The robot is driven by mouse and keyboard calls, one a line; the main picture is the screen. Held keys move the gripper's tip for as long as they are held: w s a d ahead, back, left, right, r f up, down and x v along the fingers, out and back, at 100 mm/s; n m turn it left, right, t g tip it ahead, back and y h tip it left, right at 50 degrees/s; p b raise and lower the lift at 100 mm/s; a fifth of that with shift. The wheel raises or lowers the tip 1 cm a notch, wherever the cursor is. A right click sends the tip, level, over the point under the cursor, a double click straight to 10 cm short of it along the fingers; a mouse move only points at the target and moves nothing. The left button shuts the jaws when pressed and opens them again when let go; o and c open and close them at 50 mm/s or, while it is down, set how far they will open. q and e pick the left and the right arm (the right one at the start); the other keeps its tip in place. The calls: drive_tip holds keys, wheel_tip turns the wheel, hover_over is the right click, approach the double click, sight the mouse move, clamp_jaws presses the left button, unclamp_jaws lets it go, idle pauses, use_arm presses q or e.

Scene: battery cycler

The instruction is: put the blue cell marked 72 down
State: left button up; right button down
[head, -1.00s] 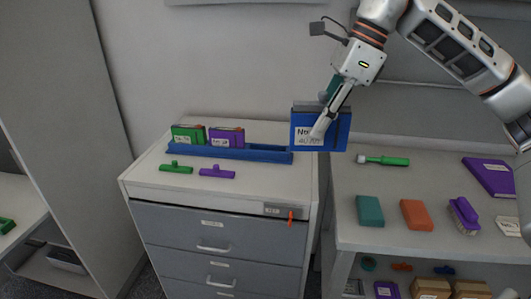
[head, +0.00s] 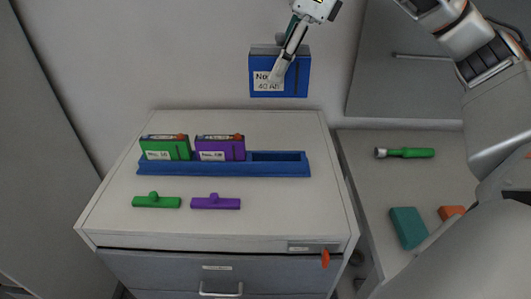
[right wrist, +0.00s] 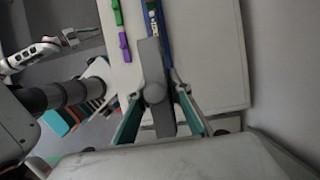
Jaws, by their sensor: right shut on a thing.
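The blue cell (head: 300,82) hangs upright in the air in the head view, above and behind the right part of the blue rack (head: 230,170). Its white label reads "No." and "40 Ah"; a finger hides the number. My right gripper (head: 279,76) is shut on this cell from above. In the right wrist view the gripper (right wrist: 157,118) has its teal fingers either side of the cell's grey top (right wrist: 152,60), which has a round knob. The rack holds a green cell (head: 165,148) and a purple cell (head: 220,149); its right slot is empty.
The rack stands on a drawer cabinet (head: 290,225). A green handled bar (head: 156,202) and a purple one (head: 215,203) lie before it. A side table on the right holds a green-handled tool (head: 405,153), a teal block (head: 408,228) and an orange block (head: 452,212).

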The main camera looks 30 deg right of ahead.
drive_tip(key=shift+w+f, duration=0.1)
drive_tip(key=shift+f, duration=0.25)
wheel_tip(320, 180, down, 19)
drive_tip(key=shift+r+b, duration=0.1)
drive_tip(key=shift+b, duration=0.9)
drive_tip(key=c, duration=2.2)
unclamp_jaws()
drive_tip(key=shift+s+f, duration=0.2)
drive_tip(key=shift+f, duration=0.15)
drive_tip(key=shift+c, duration=0.2)
drive_tip(key=o, duration=0.4)
drive_tip(key=shift+r, duration=0.1)
